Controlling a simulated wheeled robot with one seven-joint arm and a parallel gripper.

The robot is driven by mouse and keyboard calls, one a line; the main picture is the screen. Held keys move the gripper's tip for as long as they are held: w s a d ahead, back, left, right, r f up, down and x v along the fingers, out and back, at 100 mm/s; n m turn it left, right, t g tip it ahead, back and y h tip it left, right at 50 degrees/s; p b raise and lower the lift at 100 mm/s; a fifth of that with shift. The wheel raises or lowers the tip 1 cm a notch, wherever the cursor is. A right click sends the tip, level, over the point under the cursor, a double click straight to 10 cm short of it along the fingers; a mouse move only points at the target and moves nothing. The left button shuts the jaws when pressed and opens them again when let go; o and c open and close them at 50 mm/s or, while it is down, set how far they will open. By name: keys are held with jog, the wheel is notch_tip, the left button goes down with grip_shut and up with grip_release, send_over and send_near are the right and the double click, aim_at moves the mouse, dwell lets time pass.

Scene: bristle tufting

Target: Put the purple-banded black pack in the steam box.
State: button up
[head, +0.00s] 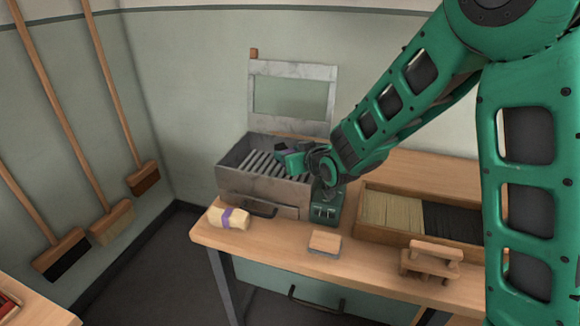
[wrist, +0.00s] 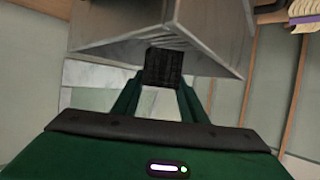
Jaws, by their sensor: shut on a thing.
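The steam box (head: 232,180) is a grey metal box with slats inside and stands on the bench. Its windowed lid (head: 292,68) is raised at the back. My gripper (head: 290,160) is over the right part of the box's open top. It is shut on a black pack (wrist: 163,68), which shows between the fingers in the wrist view, in front of the box's metal walls (wrist: 205,28). In the head view the pack is mostly hidden by the gripper. I cannot tell whether the pack touches the slats.
A pale pack with a purple band (head: 232,218) lies at the bench's front left. A wooden tray (head: 372,228) of pale and black bristles stands at right. A small wooden block (head: 325,243) and a wooden stand (head: 430,262) are near the front edge. Brooms lean at left.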

aim_at(310, 184)
jog(key=shift+w+d+f, duration=0.25)
jog(key=shift+f, duration=1.95)
jog(key=shift+f, duration=0.3)
jog(key=shift+f, duration=0.25)
jog(key=shift+s+f, duration=0.15)
jog(key=o, duration=1.1)
jog(key=shift+f, duration=0.1)
jog(key=v, duration=0.4)
jog(key=r+v, duration=0.1)
jog(key=v, duration=0.7)
jog(key=shift+r, duration=0.35)
